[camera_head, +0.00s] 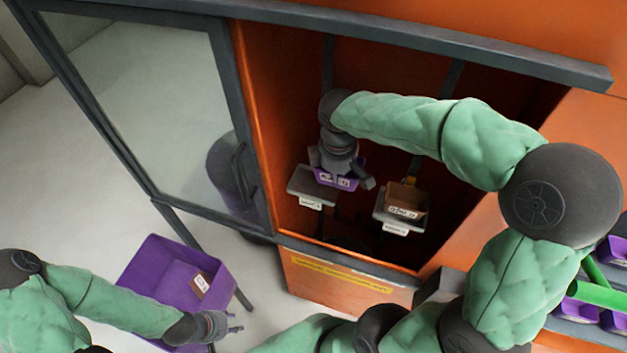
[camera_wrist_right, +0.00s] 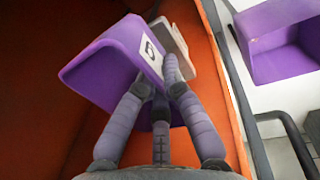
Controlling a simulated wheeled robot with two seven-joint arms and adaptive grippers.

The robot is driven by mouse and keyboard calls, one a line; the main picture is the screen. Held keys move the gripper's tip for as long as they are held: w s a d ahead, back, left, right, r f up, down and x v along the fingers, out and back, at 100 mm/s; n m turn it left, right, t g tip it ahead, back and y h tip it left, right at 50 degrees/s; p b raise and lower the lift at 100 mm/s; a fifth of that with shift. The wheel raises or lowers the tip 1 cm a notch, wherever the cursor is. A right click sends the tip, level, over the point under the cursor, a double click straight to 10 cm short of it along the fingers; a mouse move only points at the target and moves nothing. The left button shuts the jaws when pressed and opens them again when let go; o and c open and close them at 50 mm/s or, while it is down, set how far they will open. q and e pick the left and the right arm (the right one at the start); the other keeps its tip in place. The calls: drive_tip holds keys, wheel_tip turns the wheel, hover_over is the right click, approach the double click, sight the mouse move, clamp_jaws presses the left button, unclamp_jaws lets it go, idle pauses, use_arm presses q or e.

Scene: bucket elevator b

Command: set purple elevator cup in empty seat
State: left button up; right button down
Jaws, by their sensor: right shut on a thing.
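The purple elevator cup (camera_head: 340,182) is inside the orange cabinet, at the left grey seat plate (camera_head: 305,187). My right gripper (camera_head: 338,165) is shut on the cup from above and hides much of it. In the right wrist view, the cup (camera_wrist_right: 105,58) is tilted, with a white label, between the fingers of the gripper (camera_wrist_right: 160,90). A pale grey plate (camera_wrist_right: 180,48) shows just behind it. I cannot tell whether the cup rests on the plate. My left gripper (camera_head: 236,321) is outside, near a purple bin (camera_head: 160,270), with its fingertips apart and empty.
A brown cup (camera_head: 408,198) sits on the right grey seat plate (camera_head: 385,218). The glass door (camera_head: 150,90) stands open at left. The cabinet's side walls and front sill are close around my right arm. Purple cups (camera_head: 577,311) and a green bar (camera_head: 597,293) are at right.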

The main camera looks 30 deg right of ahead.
drive_tip(key=w+f, duration=0.2)
drive_tip(key=w+a+f, duration=0.1)
drive_tip(key=w+f, duration=0.3)
drive_tip(key=w, duration=0.1)
drive_tip(key=shift+a+f, duration=0.1)
drive_tip(key=shift+a, duration=0.3)
drive_tip(key=shift+w+a+f+b, duration=0.1)
drive_tip(key=shift+w+f+b, duration=0.1)
drive_tip(key=shift+f+b, duration=0.15)
drive_tip(key=f, duration=0.3)
drive_tip(key=shift+w+f, duration=0.2)
drive_tip(key=shift+s+a+f+b, duration=0.1)
drive_tip(key=shift+f+b, duration=0.2)
drive_tip(key=shift+b, duration=0.1)
drive_tip(key=shift+s+a+f, duration=0.1)
drive_tip(key=shift+s+f, duration=0.1)
drive_tip(key=shift+f, duration=0.2)
drive_tip(key=c, duration=1.4)
unclamp_jaws()
drive_tip(key=shift+f, duration=0.15)
drive_tip(key=shift+w, duration=0.1)
